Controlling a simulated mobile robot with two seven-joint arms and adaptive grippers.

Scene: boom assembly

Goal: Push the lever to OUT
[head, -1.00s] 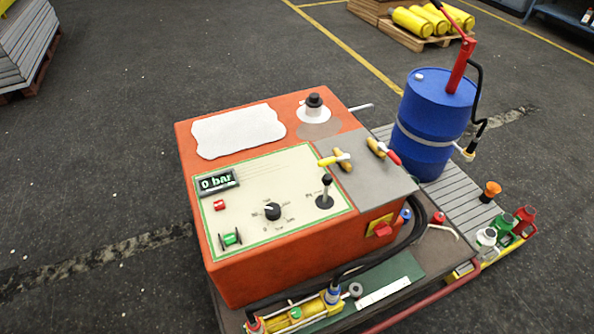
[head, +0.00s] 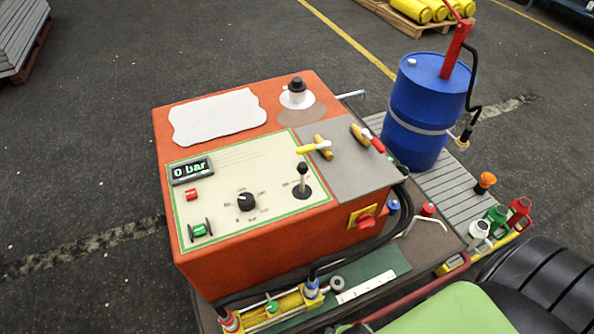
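The orange power unit has a cream control panel (head: 222,222) on top. A black lever (head: 302,178) with a round knob stands near upright in a dark round base at the panel's right side. Small lettering beside it is too small to read, so I cannot tell which mark is OUT. Neither gripper shows in the head view. Green and black parts at the lower right look like my own arm, without fingers visible.
The panel has a display (head: 190,170) reading 0 bar, a black dial (head: 246,201), a red button (head: 191,194) and a green switch (head: 200,230). A blue drum (head: 420,110) stands right of the unit.

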